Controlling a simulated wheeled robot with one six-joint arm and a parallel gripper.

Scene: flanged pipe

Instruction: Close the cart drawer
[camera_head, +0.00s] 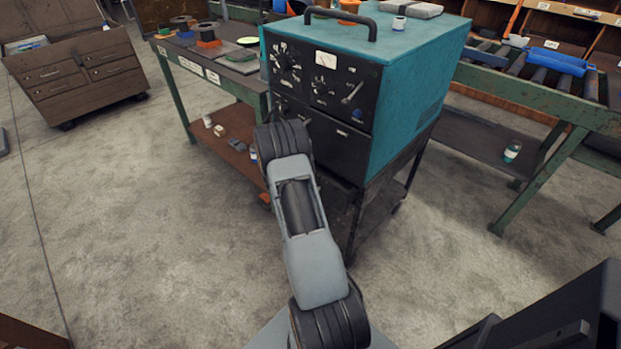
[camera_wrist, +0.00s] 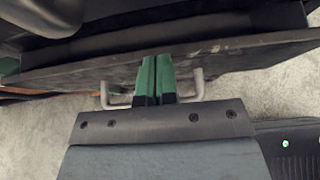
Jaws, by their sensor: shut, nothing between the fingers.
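In the wrist view my gripper (camera_wrist: 157,68) shows as two green fingers pressed together, shut and empty. A light grey bar handle (camera_wrist: 105,96) shows on both sides of the fingers, which cover its middle. It is fixed to a wide, dark, worn panel (camera_wrist: 240,55), which looks like the drawer front. The fingertips reach to this panel; I cannot tell if they touch it. In the head view the dark cart (camera_head: 383,205) stands under a teal instrument box (camera_head: 420,85).
A green-legged workbench (camera_head: 178,100) stands left of the cart. A brown drawer cabinet (camera_head: 80,75) is at the far left. The concrete floor (camera_head: 130,230) at the left front is clear.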

